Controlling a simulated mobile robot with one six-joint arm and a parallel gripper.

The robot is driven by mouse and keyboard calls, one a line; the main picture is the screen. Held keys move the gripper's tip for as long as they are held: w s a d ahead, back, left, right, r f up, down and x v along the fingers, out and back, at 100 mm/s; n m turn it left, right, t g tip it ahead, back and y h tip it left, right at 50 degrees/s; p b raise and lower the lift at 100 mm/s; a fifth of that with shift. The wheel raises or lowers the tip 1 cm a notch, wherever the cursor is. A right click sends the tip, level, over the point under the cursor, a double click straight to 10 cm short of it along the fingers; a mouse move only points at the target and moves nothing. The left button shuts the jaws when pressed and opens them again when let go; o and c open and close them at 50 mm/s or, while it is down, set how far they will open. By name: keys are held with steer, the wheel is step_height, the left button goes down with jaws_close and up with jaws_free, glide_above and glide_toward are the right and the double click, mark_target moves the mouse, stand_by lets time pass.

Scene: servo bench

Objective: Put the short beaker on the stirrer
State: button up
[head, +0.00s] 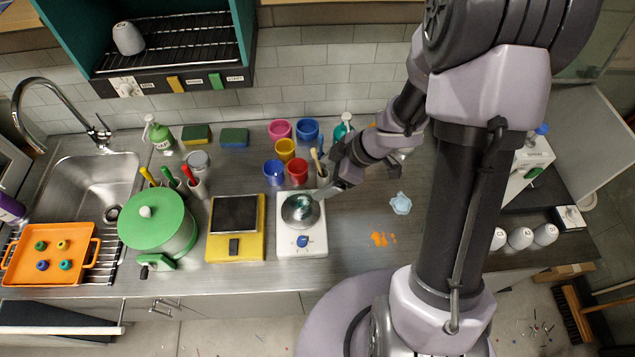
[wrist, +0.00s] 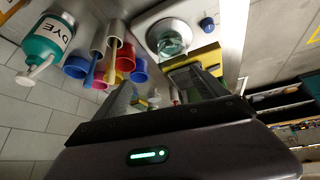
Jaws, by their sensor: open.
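The stirrer (head: 302,240) is a white block with a round metal plate and a blue knob, near the bench's front edge. It also shows at the top of the wrist view (wrist: 185,13).
A yellow scale (head: 236,246) and a green pot (head: 158,226) stand left of the stirrer. Coloured cups (head: 298,172) and a tool holder stand behind it. A pale blue patch or cloth (head: 400,203) and an orange spill (head: 383,239) lie to the right, with bare bench around them.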

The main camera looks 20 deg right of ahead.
steer(key=w+d+r+m+t+h, duration=0.3)
steer(key=r, duration=0.4)
steer(key=w+d+r+m+t+h, duration=0.2)
steer(key=w+d+r, duration=0.15)
steer(key=r, duration=0.25)
steer(key=s+r+m+h, duration=0.3)
steer(key=s+r+m, duration=0.6)
steer(key=s+r, duration=0.15)
steer(key=s+a+m+g+y, duration=0.25)
steer(key=s+a+y, duration=0.25)
steer(key=s+a, duration=0.7)
step_height(320, 180, down, 20)
steer(key=d+b, duration=0.1)
steer(key=b, duration=1.9)
steer(key=shift+s+d+m+b, duration=0.15)
steer(key=shift+s+m+b, duration=0.1)
steer(key=shift+m+b, duration=0.15)
steer(key=shift+f, duration=0.1)
steer(key=shift+c, duration=0.2)
